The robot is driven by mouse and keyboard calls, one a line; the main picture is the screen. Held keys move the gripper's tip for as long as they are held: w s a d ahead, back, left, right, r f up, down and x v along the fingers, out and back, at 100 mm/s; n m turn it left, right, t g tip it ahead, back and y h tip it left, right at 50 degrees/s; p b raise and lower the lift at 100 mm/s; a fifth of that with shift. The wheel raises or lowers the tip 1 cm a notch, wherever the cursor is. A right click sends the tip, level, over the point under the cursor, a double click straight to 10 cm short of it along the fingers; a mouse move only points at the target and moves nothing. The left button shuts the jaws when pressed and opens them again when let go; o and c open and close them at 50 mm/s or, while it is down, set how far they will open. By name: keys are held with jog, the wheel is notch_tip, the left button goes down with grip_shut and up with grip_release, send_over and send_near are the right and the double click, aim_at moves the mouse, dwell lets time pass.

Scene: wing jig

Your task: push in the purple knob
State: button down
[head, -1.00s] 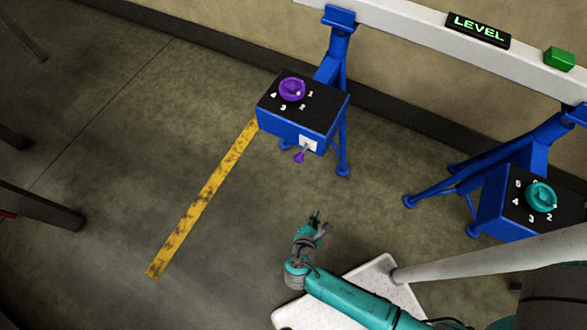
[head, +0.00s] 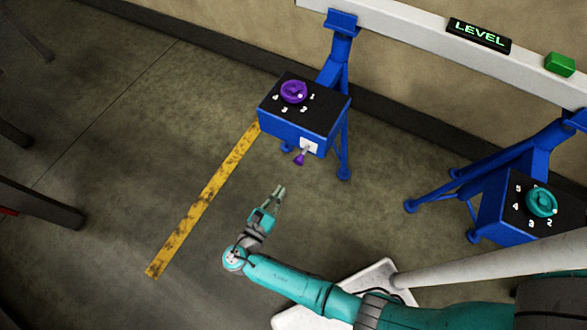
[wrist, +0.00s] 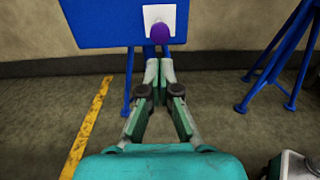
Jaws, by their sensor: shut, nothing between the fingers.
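The purple knob (head: 299,159) sticks out on a short stem from a white plate (head: 310,146) on the front of the blue box (head: 285,133). In the wrist view the knob (wrist: 160,33) is just beyond and above the fingertips, in front of the white plate (wrist: 174,15). My gripper (head: 279,189) is shut and empty, short of the knob and apart from it. In the wrist view its fingertips (wrist: 159,73) point toward the box. A round purple dial (head: 294,92) with numbers lies on the box's black top.
A second blue box with a teal dial (head: 541,201) stands at the right. A white beam (head: 420,35) carries a sign reading LEVEL (head: 478,35) and a green block (head: 560,65). A yellow floor strip (head: 205,200) lies to the left. The floor around my gripper is clear.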

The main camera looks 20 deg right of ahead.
aim_at(298, 163)
jog(key=x, duration=0.9)
jog(key=shift+w+d, duration=0.1)
jog(key=shift+d, duration=0.05)
jog(key=shift+x, duration=1.8)
